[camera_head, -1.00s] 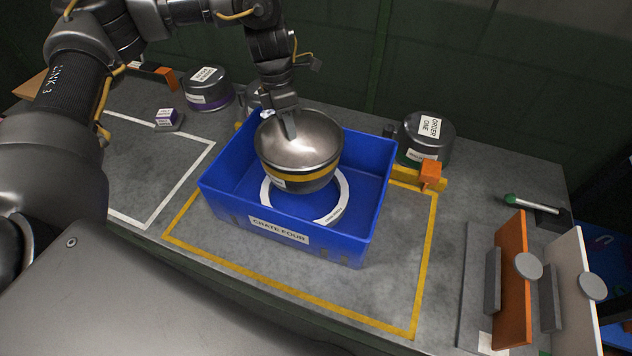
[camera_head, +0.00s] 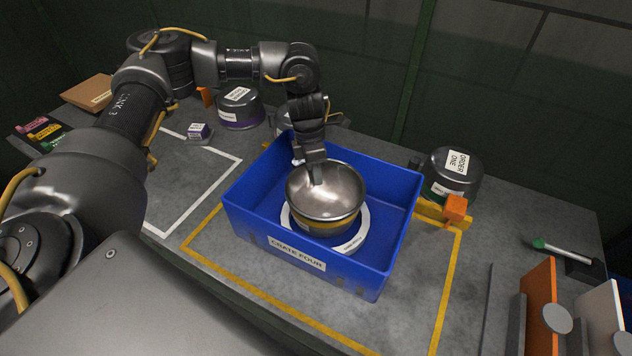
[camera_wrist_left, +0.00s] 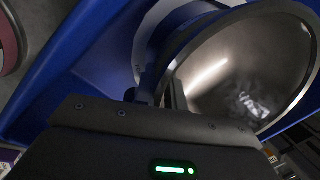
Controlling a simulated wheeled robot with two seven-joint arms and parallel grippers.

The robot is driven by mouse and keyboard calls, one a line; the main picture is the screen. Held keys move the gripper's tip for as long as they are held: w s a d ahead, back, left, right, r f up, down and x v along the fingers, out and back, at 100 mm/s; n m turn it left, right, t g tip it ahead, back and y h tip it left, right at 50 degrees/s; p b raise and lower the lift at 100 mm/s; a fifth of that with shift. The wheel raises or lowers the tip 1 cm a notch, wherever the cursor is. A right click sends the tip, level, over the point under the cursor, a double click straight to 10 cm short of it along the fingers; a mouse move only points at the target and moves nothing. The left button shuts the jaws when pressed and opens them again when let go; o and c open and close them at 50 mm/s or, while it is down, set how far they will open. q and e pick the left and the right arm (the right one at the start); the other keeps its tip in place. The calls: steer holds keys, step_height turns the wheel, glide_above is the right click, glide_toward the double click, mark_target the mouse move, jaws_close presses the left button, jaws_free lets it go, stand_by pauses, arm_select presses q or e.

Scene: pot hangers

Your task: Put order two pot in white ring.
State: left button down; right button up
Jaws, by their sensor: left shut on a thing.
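The open steel pot (camera_head: 330,200) with a yellow band is inside the blue crate (camera_head: 245,228), labelled "CRATE FOUR". The pot's label is too small to read. My left gripper (camera_head: 315,177) is shut on the pot's rim at its back left side. The white ring (camera_head: 363,229) lies on the crate floor and shows around the pot's lower part. The pot looks nearly upright; I cannot tell if its base touches the floor. In the left wrist view the pot's shiny inside (camera_wrist_left: 250,75) fills the right, with part of the ring (camera_wrist_left: 148,45) beside it.
A pot labelled "ORDER ONE" (camera_head: 453,172) stands behind the crate's right side, near an orange block (camera_head: 455,208). A purple-banded pot (camera_head: 241,108) stands at the back left. Orange and white upright panels (camera_head: 538,305) stand at the front right. The white-outlined area is clear.

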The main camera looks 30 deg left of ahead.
mark_target(317, 188)
arm_select(q)
steer(key=shift+f+p, duration=0.4)
steer(key=shift+f, duration=1.45)
steer(key=c, duration=1.5)
jaws_free()
steer(key=shift+f, duration=0.15)
